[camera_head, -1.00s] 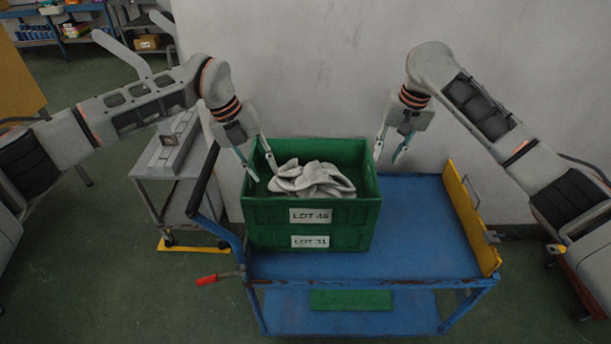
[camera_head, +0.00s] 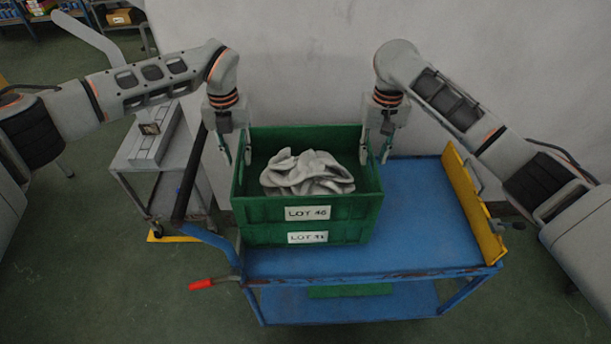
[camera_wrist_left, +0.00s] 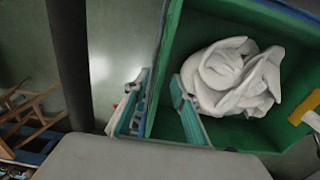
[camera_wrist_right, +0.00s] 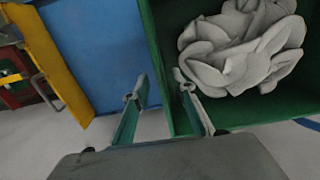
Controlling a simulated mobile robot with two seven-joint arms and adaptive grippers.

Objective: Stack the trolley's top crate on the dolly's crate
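The green top crate (camera_head: 308,213), labelled "LOT 46", holds crumpled light grey socks (camera_head: 308,172). It sits on a second green crate (camera_head: 345,236), labelled "LOT 31", on the blue trolley (camera_head: 420,225). My left gripper (camera_head: 236,157) is open over the top crate's left wall, one finger inside and one outside; the left wrist view shows a gap between the fingers (camera_wrist_left: 160,100). My right gripper (camera_head: 375,155) is open and straddles the right wall likewise, as its fingers in the right wrist view (camera_wrist_right: 163,95) show. I cannot make out the dolly or its crate.
A yellow panel (camera_head: 472,205) stands at the trolley's right end. A grey cart (camera_head: 150,145) stands further left, and a wall (camera_head: 300,60) lies close behind. The trolley's right deck is clear.

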